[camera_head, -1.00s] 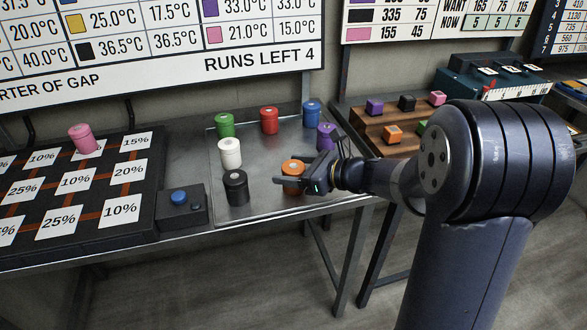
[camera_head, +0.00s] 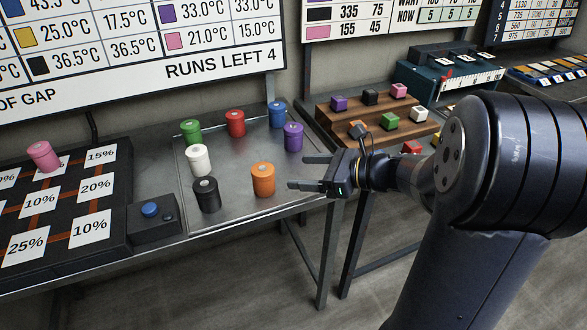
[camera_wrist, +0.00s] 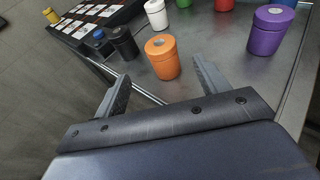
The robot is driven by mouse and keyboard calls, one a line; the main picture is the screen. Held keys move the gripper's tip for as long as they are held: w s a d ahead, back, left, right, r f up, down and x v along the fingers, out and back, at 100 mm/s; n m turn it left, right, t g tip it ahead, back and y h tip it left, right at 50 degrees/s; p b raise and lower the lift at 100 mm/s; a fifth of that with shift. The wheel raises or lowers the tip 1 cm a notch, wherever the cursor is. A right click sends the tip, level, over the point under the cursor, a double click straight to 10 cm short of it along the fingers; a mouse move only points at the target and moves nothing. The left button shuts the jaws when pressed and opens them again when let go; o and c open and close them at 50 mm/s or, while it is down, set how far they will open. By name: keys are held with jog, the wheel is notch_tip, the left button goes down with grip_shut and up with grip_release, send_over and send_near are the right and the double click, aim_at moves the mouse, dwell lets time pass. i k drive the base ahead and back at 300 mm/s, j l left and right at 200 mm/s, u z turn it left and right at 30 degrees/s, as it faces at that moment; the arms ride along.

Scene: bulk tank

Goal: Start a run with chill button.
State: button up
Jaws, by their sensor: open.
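The chill button appears to be the blue round button (camera_head: 150,209) on a small dark box (camera_head: 155,228) at the left end of the metal tray. It also shows in the wrist view (camera_wrist: 98,34). My gripper (camera_head: 304,173) is open and empty, at the tray's right front edge, well to the right of the button. The orange canister (camera_head: 263,180) stands upright just left of my fingertips, apart from them. In the wrist view the orange canister (camera_wrist: 162,57) is beyond and between the open fingers.
White (camera_head: 199,160), black (camera_head: 207,195), green, red, blue and purple canisters stand on the metal tray (camera_head: 235,205). A pink canister (camera_head: 43,156) stands on the percent board (camera_head: 110,220) at left. A wooden stepped rack (camera_head: 345,120) with coloured cubes is at right. The board reads RUNS LEFT 4.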

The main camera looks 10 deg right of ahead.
aim_at(149, 210)
jog(key=u, duration=1.95)
